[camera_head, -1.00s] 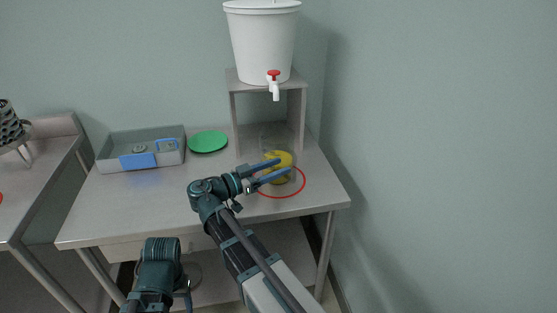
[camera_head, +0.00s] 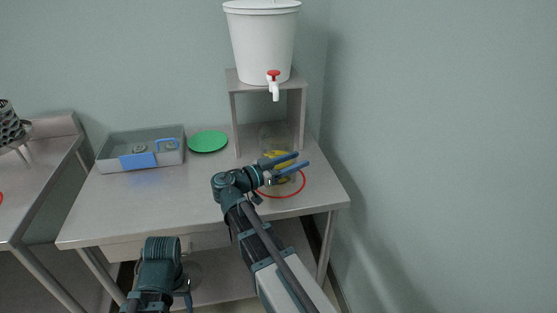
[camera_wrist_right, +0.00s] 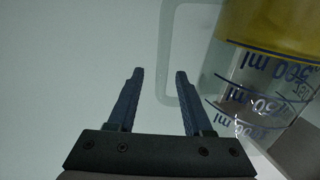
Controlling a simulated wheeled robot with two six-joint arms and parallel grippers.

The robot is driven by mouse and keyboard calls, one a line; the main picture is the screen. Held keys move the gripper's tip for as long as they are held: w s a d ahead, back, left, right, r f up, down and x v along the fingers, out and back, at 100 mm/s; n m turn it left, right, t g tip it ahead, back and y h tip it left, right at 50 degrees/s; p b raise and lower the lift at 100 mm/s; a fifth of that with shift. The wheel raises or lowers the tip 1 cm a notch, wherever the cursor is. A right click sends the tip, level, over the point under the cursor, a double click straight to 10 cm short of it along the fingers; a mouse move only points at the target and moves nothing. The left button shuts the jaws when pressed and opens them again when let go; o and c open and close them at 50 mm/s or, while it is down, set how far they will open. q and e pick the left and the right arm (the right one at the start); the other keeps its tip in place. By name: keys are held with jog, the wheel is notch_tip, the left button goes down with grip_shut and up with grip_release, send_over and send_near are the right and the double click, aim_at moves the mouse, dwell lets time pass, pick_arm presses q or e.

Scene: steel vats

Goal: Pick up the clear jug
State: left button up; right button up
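The clear jug (camera_head: 277,138) stands on the steel table, with something yellow inside and partly hidden by my right gripper. In the right wrist view the jug (camera_wrist_right: 240,90) is at the upper right, with blue ml markings, a yellow band and a pale handle (camera_wrist_right: 168,60) on its left side. My right gripper (camera_head: 302,159) is open and empty, in front of the jug in the head view. In the wrist view its fingers (camera_wrist_right: 159,72) are apart, and the right finger overlaps the handle's outline. My left gripper (camera_head: 186,293) is low at the front, its fingers unclear.
A red ring (camera_head: 282,195) marks the table around the jug. A white bucket with a red tap (camera_head: 263,40) stands on a shelf (camera_head: 232,110) behind. A green disc (camera_head: 208,142) and a grey tray with blue parts (camera_head: 115,157) are to the left. A wall closes the right.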

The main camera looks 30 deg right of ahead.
grip_shut()
dwell(1.3)
